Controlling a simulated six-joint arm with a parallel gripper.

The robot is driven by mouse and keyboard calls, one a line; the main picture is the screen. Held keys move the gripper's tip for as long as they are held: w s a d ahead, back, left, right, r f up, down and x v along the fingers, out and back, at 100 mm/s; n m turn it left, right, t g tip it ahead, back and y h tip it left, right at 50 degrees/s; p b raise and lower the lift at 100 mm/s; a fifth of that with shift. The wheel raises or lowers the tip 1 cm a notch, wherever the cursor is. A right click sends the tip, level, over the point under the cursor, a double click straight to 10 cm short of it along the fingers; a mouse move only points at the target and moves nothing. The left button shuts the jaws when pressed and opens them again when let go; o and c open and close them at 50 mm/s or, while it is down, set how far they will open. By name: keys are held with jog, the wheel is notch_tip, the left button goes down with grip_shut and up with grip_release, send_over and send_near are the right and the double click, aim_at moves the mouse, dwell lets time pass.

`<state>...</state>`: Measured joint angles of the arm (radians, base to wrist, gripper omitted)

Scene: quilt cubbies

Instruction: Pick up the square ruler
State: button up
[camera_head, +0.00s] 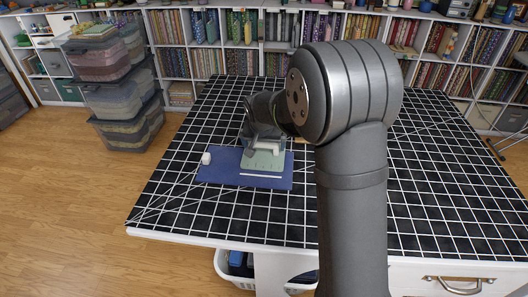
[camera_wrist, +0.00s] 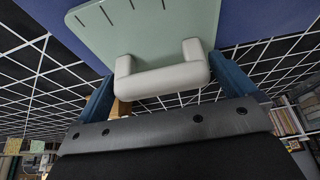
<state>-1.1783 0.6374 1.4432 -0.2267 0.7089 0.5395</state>
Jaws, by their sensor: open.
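The square ruler (camera_head: 263,161) is a pale green plate with a pale grey handle, lying on a blue mat (camera_head: 220,168). In the wrist view the ruler's plate (camera_wrist: 150,28) fills the top, with its handle (camera_wrist: 163,80) close below it. My gripper (camera_head: 264,141) is over the ruler in the head view. In the wrist view my gripper (camera_wrist: 168,84) has its two blue fingers apart, one on each side of the handle. I cannot tell whether either finger touches it. The arm hides part of the table right of the ruler.
A small white object (camera_head: 206,158) sits at the mat's left edge. A white strip (camera_head: 261,175) lies in front of the ruler. The black gridded table (camera_head: 215,215) is clear around the mat. Stacked bins (camera_head: 125,105) stand at left, and fabric cubbies (camera_head: 235,30) line the back.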

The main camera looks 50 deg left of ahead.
jog(key=shift+w+a+f, duration=0.1)
jog(key=shift+f, duration=0.3)
jog(key=c, duration=0.9)
jog(key=shift+r, duration=0.15)
